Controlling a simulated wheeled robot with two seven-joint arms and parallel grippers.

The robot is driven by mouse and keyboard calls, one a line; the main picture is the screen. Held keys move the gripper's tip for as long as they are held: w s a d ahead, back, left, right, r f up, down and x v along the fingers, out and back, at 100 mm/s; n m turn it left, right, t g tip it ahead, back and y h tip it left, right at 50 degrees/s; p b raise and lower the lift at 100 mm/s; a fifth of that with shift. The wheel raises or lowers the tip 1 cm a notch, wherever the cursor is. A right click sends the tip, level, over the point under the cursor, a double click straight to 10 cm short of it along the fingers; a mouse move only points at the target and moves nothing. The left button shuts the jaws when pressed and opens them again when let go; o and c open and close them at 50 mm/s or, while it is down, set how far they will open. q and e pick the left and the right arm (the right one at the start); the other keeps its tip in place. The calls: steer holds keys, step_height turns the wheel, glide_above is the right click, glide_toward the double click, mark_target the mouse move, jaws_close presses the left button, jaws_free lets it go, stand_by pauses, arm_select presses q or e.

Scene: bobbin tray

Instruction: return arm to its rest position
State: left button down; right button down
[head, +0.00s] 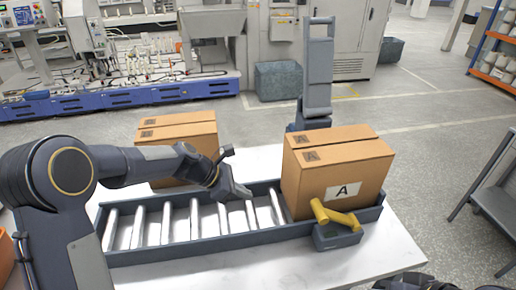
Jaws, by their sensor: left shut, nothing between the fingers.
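My left arm (135,168) comes in from the left and reaches over the grey tray (180,254). Its gripper (238,190) is over the tray's middle, left of the box marked A, with the fingers together and nothing seen between them. I cannot tell how high above the tray it is. My right gripper is not in view; only dark parts (418,283) of my own body show at the bottom right edge.
White rods (165,223) lie across the tray. A cardboard box marked A (335,175) stands at its right end. A yellow handle (335,215) rests at a small grey holder (337,238). Another box (180,130) stands behind. The white table (300,268) is clear in front.

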arm_select(q)
steer(key=s+a+r+m+t+y, duration=0.1)
steer(key=s+a+r+m, duration=0.25)
steer(key=s, duration=0.35)
steer(key=s+a+r+m+y, duration=0.1)
steer(key=s+a+r+m, duration=0.25)
steer(key=s+m, duration=0.2)
steer(key=s+a+r+m+t+y, duration=0.1)
steer(key=s+a+r+m, duration=0.25)
steer(key=s, duration=0.45)
steer(key=s+a+f+m+t+y, duration=0.1)
steer(key=s+a+f+m+y, duration=0.1)
steer(key=s+m, duration=0.4)
steer(key=s+a+f, duration=0.1)
steer(key=s, duration=0.2)
steer(key=shift+s+a+f, duration=0.2)
steer(key=shift+s+f, duration=0.1)
steer(key=shift+m, duration=0.25)
